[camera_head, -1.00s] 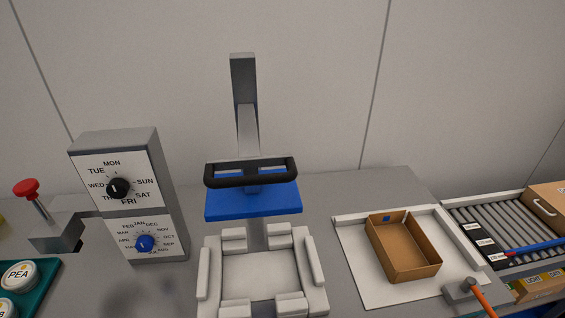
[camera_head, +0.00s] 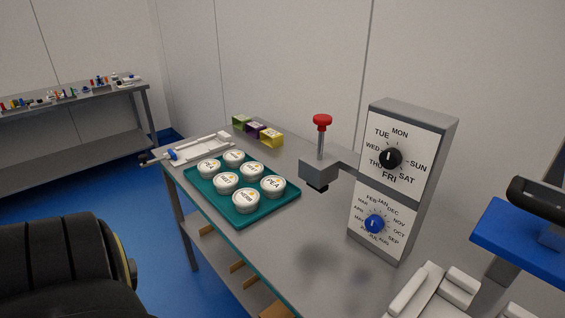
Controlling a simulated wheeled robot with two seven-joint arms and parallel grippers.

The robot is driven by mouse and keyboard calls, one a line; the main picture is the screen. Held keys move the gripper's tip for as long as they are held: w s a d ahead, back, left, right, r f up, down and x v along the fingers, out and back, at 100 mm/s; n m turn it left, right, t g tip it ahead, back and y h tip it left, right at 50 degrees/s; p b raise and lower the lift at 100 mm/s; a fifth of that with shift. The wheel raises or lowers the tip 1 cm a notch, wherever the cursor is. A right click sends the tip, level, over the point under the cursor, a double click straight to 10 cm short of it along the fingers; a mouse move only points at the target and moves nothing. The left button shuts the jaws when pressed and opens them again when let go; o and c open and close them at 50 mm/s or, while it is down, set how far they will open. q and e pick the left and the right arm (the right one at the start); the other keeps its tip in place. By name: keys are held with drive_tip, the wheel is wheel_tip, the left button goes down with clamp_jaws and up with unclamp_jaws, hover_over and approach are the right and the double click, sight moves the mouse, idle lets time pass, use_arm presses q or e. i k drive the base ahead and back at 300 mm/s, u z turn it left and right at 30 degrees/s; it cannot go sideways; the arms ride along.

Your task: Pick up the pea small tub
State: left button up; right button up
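The pea small tub (camera_head: 273,186) is a round white tub with a lid reading PEA. It sits upright at the right corner of a teal tray (camera_head: 238,224) on the grey bench. Several similar white tubs stand close by on the same tray, among them one at the front (camera_head: 246,201) and one just left of the pea tub (camera_head: 226,183). Their lid words are too small to read surely.
A stamp-like device with a red knob (camera_head: 322,121) and a grey dial box (camera_head: 398,180) stand right of the tray. Small coloured boxes (camera_head: 257,131) and a white fixture (camera_head: 196,148) lie behind it. Bare bench (camera_head: 290,240) is in front.

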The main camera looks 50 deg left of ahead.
sight(207, 168)
drive_tip(key=u, duration=2.2)
drive_tip(key=i, duration=0.3)
drive_tip(key=z, duration=0.25)
